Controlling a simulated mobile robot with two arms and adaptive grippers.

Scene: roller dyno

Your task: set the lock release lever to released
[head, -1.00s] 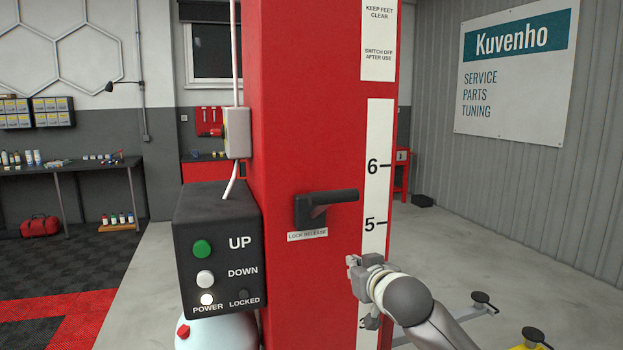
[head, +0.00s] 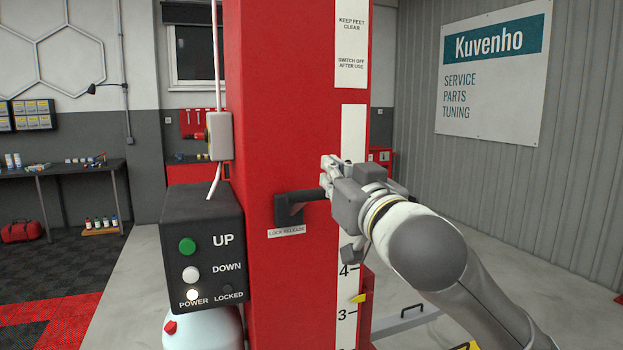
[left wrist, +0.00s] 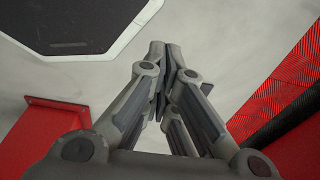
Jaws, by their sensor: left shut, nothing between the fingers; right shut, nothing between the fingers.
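The lock release lever (head: 297,200) is a black handle on a black mount on the red post. It sticks out to the right, about level, above a "LOCK RELEASE" label (head: 286,231). My right gripper (head: 328,170) is shut and empty. In the head view its fingers are at and just above the lever's outer end and hide its tip; I cannot tell whether they touch. My left gripper (left wrist: 158,60) is shut and empty in the left wrist view, over bare grey floor, and is not in the head view.
The red post (head: 280,110) fills the middle. A black control box (head: 203,250) with UP and DOWN buttons juts out left of the lever; its POWER light is lit and LOCKED is dark. A white height scale (head: 348,285) runs down the post behind my right gripper.

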